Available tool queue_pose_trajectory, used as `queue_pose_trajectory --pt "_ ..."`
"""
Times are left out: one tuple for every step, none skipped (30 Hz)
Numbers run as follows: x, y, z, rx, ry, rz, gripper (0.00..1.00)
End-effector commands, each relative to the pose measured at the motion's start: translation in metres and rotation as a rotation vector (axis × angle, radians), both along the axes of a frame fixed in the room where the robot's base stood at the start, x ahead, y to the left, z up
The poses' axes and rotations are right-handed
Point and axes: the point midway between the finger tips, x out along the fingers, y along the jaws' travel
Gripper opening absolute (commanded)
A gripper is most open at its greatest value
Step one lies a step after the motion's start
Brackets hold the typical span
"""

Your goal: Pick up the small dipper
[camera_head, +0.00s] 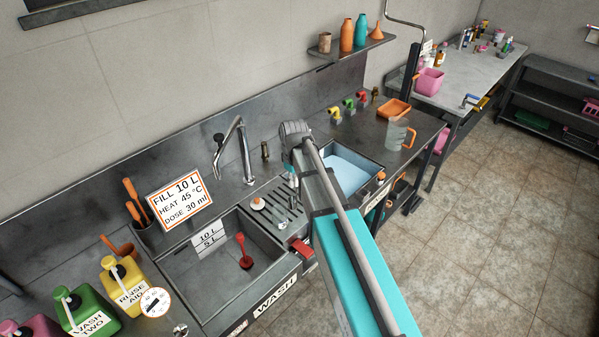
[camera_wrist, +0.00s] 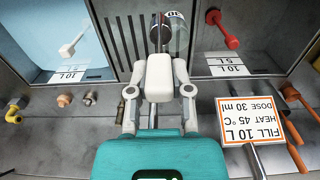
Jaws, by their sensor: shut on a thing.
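The small dipper seems to be the clear cup marked "30" (camera_wrist: 177,38) in the wrist view. It also shows faintly in the head view (camera_head: 281,223), over the slotted drainboard between the two basins. My gripper (camera_wrist: 160,40) is shut at the cup's side, with a dark piece between its fingertips, probably the handle. In the head view my gripper (camera_head: 291,196) points down over the drainboard, partly hidden by my arm. I cannot tell whether the cup touches the board.
The wash sink (camera_head: 185,270) holds a red stick-like piece (camera_head: 244,252). The other basin (camera_head: 350,168) holds blue liquid. A tap (camera_head: 240,150) stands behind, and a dosing sign (camera_head: 180,197) stands at the left. Yellow (camera_head: 122,285) and green (camera_head: 88,308) jugs stand front left.

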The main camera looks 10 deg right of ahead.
Motion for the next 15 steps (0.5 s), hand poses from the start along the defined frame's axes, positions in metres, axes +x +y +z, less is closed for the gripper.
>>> queue_pose_trajectory --pt "-0.0039 0.0010 0.0024 0.000 0.000 0.000 0.00" --pt "-0.0049 0.0015 0.0028 0.000 0.000 0.000 0.00" --pt "-0.0059 0.0019 0.0031 0.000 0.000 0.000 0.00" --pt "-0.0064 0.0023 0.0032 0.000 0.000 0.000 0.00" --pt "-0.0068 0.0025 0.0033 0.000 0.000 0.000 0.00" --pt "-0.0070 0.0026 0.0034 0.000 0.000 0.000 0.00" --pt "-0.0072 0.0027 0.0033 0.000 0.000 0.000 0.00" --pt "-0.0072 0.0027 0.0033 0.000 0.000 0.000 0.00" --pt "-0.0071 0.0028 0.0032 0.000 0.000 0.000 0.00" --pt "-0.0069 0.0028 0.0031 0.000 0.000 0.000 0.00" --pt "-0.0070 0.0027 0.0031 0.000 0.000 0.000 0.00" --pt "-0.0069 0.0027 0.0031 0.000 0.000 0.000 0.00" --pt "-0.0069 0.0027 0.0031 0.000 0.000 0.000 0.00" --pt "-0.0069 0.0027 0.0031 0.000 0.000 0.000 0.00" --pt "-0.0069 0.0027 0.0031 0.000 0.000 0.000 0.00"
